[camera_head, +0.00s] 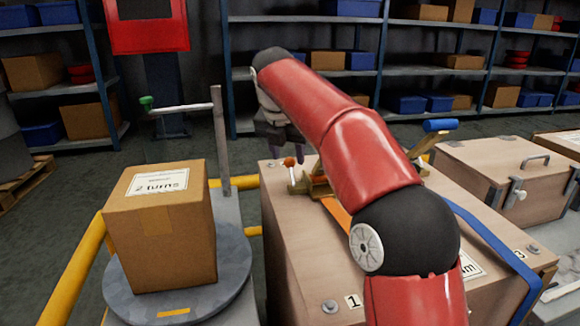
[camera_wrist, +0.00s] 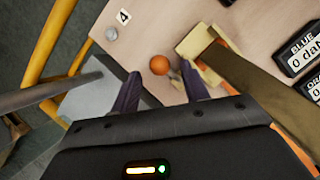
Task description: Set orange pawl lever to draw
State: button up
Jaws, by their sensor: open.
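The orange pawl lever shows as an orange ball knob (camera_wrist: 159,65) in the wrist view, on a short stem beside a brass-coloured ratchet bracket (camera_wrist: 194,42). In the head view my gripper (camera_head: 287,148) hangs just above the knob, partly hidden by my arm.
An orange strap (camera_head: 336,212) and a blue strap (camera_head: 490,240) cross the crate (camera_head: 300,270). A blue handle (camera_head: 440,125) stands behind my arm. Left are a grey post (camera_head: 221,140), a yellow rail (camera_head: 75,265) and a cardboard box (camera_head: 160,235). Readout plates (camera_wrist: 302,50) lie right.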

aim_at(289, 160)
jog(key=b+x, duration=0.1)
jog(key=x, duration=0.3)
jog(key=shift+f, duration=0.1)
grip_shut()
